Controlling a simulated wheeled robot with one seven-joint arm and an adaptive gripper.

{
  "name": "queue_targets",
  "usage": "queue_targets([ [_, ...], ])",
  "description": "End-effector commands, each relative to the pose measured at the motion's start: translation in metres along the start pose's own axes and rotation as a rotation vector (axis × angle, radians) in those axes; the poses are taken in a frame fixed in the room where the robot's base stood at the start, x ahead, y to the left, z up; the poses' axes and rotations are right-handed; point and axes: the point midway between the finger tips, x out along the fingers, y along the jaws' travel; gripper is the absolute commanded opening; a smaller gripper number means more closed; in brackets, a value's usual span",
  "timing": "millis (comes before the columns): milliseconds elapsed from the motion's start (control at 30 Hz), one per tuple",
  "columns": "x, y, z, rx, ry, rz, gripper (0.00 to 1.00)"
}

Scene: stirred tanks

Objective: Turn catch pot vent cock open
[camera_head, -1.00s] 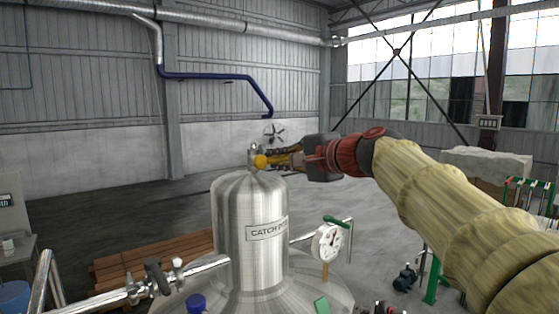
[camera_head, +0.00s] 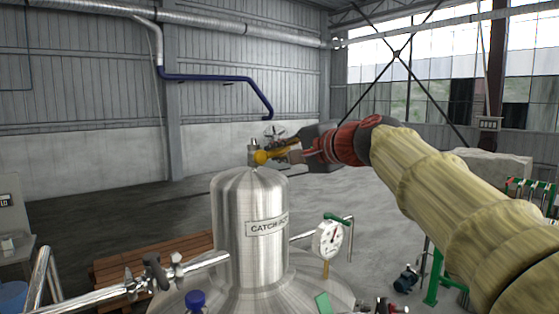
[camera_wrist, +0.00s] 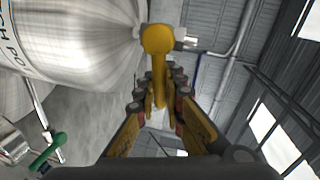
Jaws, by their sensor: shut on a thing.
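The catch pot (camera_head: 250,237) is a shiny steel vessel with a domed top and a "CATCH POT" label. Its vent cock (camera_head: 255,147) stands on the top, with a grey body and a yellow lever (camera_head: 262,157). In the wrist view the lever's round yellow hub (camera_wrist: 157,39) is in front of the cock body, and its arm runs down between the fingers. My gripper (camera_head: 284,150) comes in from the right and is shut on the yellow lever; it also shows in the wrist view (camera_wrist: 161,88). The fingers partly hide the lever's far end.
A pressure gauge (camera_head: 328,237) and a green-handled valve (camera_head: 337,219) stand right of the pot's neck. A steel pipe with a dark-handled valve (camera_head: 156,272) runs to the left. A wooden pallet (camera_head: 140,262) lies behind. The floor beyond the pot is clear.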

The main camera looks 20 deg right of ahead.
Motion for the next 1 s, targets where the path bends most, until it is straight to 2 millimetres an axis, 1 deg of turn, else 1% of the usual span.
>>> queue_targets([
  [67, 0.001, 0.001, 0.001, -0.060, 0.011, 0.000, 0.00],
  [500, -0.002, -0.015, 0.005, -0.371, 0.072, 0.001, 0.00],
  [700, -0.003, -0.019, 0.006, -0.453, 0.089, 0.002, 0.00],
  [1000, -0.004, -0.023, 0.007, -0.497, 0.097, 0.003, 0.00],
])
